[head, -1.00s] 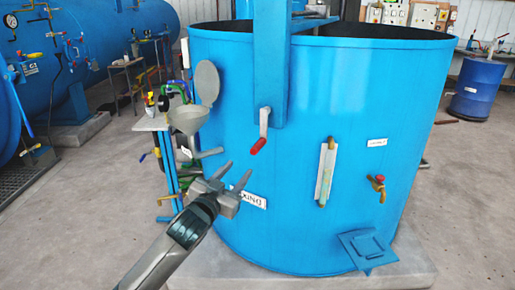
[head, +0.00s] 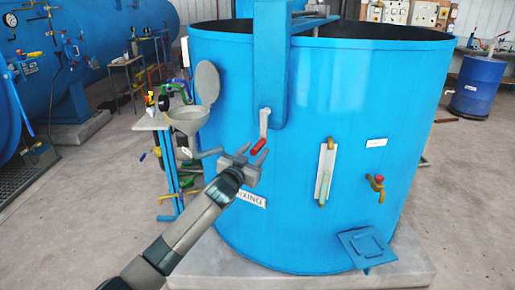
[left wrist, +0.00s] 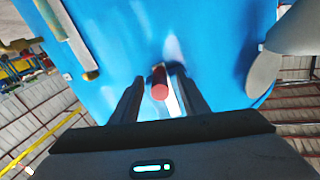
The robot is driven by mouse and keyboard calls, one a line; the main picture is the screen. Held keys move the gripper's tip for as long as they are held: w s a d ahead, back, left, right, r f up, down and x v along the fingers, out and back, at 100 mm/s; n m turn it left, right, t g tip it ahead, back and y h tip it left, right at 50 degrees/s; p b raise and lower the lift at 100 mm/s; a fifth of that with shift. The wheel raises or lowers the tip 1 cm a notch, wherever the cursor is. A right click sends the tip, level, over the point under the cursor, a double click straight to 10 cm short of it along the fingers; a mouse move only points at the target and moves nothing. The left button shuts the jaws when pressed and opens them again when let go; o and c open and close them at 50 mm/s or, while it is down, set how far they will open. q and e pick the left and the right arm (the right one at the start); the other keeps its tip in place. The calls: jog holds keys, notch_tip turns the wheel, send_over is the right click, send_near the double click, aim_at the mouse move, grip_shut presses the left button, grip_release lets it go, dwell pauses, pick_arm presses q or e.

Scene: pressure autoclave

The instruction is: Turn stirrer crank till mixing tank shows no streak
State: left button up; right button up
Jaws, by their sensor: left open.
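The blue mixing tank (head: 300,225) fills the middle of the head view. The stirrer crank hangs on the blue housing (head: 270,60) at its front, with a grey arm and a red handle (head: 258,146) at the lower end. A sight gauge (head: 325,172) with a pale greenish tube is upright on the tank wall; I cannot make out a streak in it. My left gripper (head: 252,152) is open just below and by the crank handle. In the left wrist view the red handle (left wrist: 160,83) shows between the two open fingers (left wrist: 157,78), not clamped. My right gripper is out of view.
A funnel (head: 188,121) and a round lid (head: 207,82) stick out on the tank's left side, near my left arm. A small bench (head: 150,122) stands behind them.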

pick_arm(q)
jog(key=shift+x, duration=1.2)
grip_shut()
